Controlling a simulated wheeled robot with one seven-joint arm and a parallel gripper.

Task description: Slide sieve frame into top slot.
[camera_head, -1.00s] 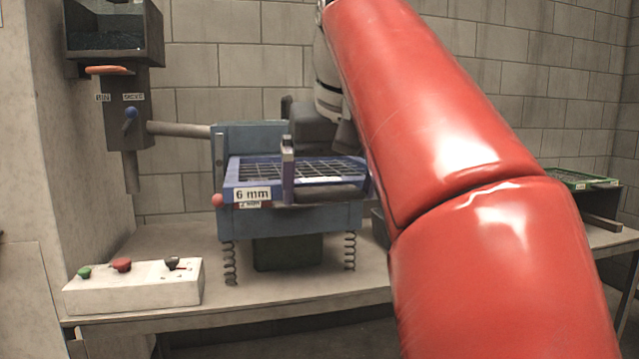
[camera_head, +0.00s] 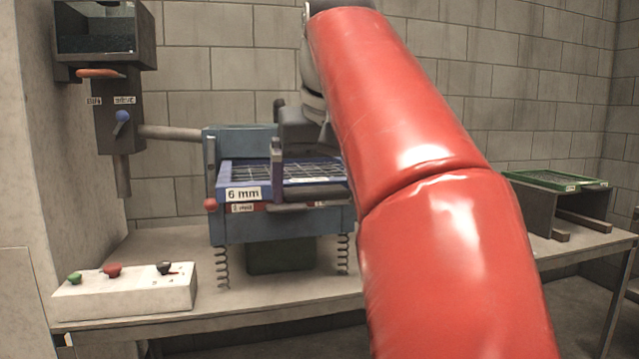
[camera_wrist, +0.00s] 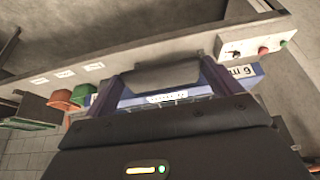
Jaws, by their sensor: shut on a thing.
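The sieve frame (camera_head: 308,180) is blue with a wire mesh and a "6 mm" label on its front. It lies nearly level at the top of the blue-grey shaker box (camera_head: 285,230). I cannot tell how deep it sits in the slot. A red strip with a small label (camera_head: 243,208) shows just below it. My gripper (camera_head: 302,140) is shut on the frame at its front handle side; my red arm hides part of this.
The shaker box stands on springs (camera_head: 222,268) on the table (camera_head: 285,308). A control box (camera_head: 125,295) with buttons is at front left. A hopper unit (camera_head: 118,115) stands at left. A green-framed sieve (camera_head: 553,180) rests on a rack at right.

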